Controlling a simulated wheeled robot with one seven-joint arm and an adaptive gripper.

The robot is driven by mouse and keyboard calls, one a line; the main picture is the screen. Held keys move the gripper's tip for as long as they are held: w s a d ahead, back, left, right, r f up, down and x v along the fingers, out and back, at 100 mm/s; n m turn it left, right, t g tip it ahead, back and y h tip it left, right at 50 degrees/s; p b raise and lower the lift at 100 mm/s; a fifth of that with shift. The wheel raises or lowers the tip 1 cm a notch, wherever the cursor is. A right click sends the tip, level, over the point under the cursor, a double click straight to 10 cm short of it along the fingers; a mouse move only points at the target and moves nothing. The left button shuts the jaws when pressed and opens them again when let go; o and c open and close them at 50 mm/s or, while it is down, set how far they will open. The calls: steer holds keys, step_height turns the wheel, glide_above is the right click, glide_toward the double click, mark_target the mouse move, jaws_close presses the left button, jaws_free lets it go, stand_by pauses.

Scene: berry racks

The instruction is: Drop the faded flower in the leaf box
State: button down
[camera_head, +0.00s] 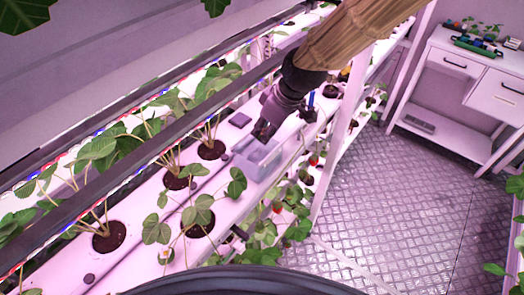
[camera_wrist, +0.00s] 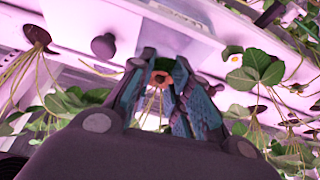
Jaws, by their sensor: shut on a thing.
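The leaf box (camera_head: 254,172) is a small translucent grey-blue open box on the white rack shelf, near the middle of the head view. My gripper (camera_head: 263,131) is over the far side of this box, pointing down. In the wrist view my gripper (camera_wrist: 164,66) is shut on the faded flower (camera_wrist: 161,79), a small brownish-orange bloom with a dark centre held between the fingers. The flower cannot be made out in the head view. A pale grey surface beyond the fingertips in the wrist view may be the box. The height above the box is hard to tell.
Strawberry plants grow from dark round pots (camera_head: 109,237) along the shelf left of the box, with leaves (camera_head: 237,186) close to it. A dark rail (camera_head: 150,150) with lights runs above the plants. A white cabinet (camera_head: 470,80) stands at right. The tiled floor (camera_head: 400,205) is clear.

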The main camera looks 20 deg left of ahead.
steer(key=shift+f+b, duration=0.7)
steer(key=shift+f, duration=0.7)
steer(key=shift+d, duration=0.1)
steer(key=c, duration=1.3)
jaws_free()
steer(key=shift+o, duration=0.2)
steer(key=shift+r, duration=0.15)
steer(key=v, duration=1.1)
steer(key=shift+d+r, duration=0.25)
steer(key=shift+r, duration=0.1)
